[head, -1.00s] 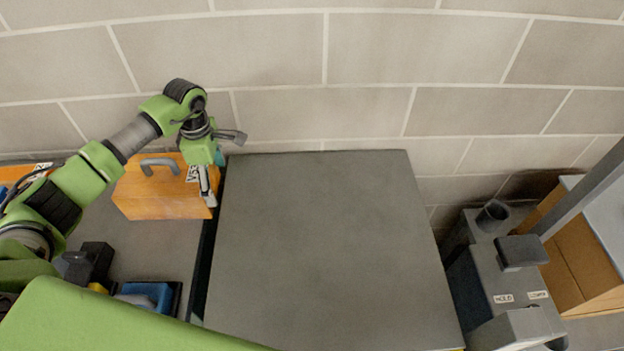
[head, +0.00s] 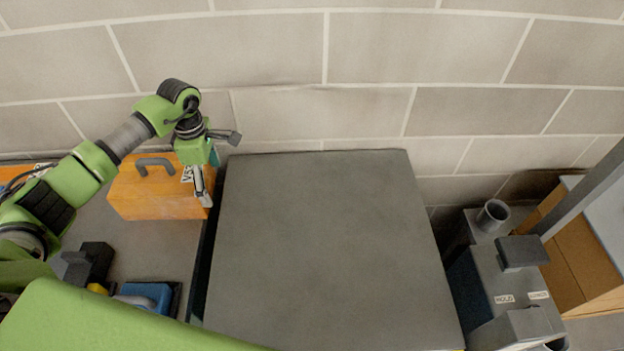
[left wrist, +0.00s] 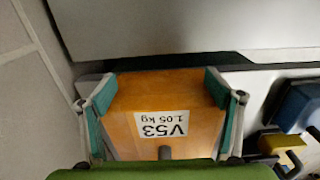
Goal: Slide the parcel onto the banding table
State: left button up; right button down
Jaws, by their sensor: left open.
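The parcel is an orange box (head: 150,197) with a grey handle on top, standing on a grey surface at the left in the head view. In the left wrist view the parcel (left wrist: 185,92) bears a white label reading V53, 1.05 kg. The banding table seems to be the broad, bare grey top (head: 325,245) right of it; it also shows in the left wrist view (left wrist: 160,28). My left gripper (head: 203,187) is open at the parcel's right end, a finger on each side in the wrist view (left wrist: 160,85). I cannot tell whether they touch it. My right gripper is not in view.
A dark gap (head: 206,245) runs between the left surface (head: 165,245) and the grey top. A blue item (head: 148,294) and a black item (head: 90,262) lie near the parcel. A grey machine (head: 505,285) stands right. A block wall (head: 290,60) is behind.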

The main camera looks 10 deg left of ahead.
pick_arm(q)
jog(key=shift+a, duration=0.1)
jog(key=shift+w+d, duration=0.2)
jog(key=shift+d, duration=0.55)
jog(key=shift+w+d, duration=0.2)
jog(key=shift+d, duration=0.5)
notch_tip(320, 180, up, 13)
jog(key=p, duration=0.7)
jog(key=shift+p, duration=0.3)
